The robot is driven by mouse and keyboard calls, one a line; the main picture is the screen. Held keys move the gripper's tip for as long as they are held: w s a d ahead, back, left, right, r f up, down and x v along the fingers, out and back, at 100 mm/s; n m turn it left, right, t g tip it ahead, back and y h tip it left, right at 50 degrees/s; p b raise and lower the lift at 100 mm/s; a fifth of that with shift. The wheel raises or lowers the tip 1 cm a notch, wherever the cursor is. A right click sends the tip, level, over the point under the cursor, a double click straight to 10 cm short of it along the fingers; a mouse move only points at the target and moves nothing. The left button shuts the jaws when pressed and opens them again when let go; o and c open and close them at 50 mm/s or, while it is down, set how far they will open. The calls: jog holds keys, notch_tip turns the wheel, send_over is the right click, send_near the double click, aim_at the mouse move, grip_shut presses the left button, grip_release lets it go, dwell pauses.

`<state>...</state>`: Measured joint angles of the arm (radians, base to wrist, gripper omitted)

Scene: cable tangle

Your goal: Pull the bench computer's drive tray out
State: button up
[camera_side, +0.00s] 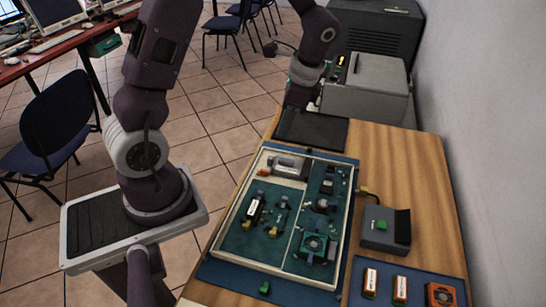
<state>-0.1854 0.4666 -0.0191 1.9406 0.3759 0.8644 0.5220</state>
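An open, pale-framed case (246,182) with green boards lies on a blue mat on the wooden bench. A grey metallic block (287,164) with an orange end sits in its far left compartment; I cannot tell whether this is the drive tray. A fan unit (315,246) and small dark parts (255,208) are inside the case. A grey box (367,88) stands at the far end of the bench; its front is partly hidden by my wrist. My gripper (288,112) is down beyond the case, by the grey box and a black pad. Its fingers are too dark and small to read.
The black pad (318,131) lies beyond the case. A dark grey device (384,231) with a green part stands right of it, near a short cable (368,191). Orange-and-white modules (400,288) and an orange fan (440,294) lie front right. Bare wood (405,175) is free.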

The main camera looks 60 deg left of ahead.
jog(key=m+g, duration=0.2)
send_near(270, 157)
jog(key=shift+x, duration=0.95)
jog(key=x, duration=0.6)
jog(key=shift+s+f, duration=0.15)
jog(key=shift+f, duration=0.15)
grip_shut()
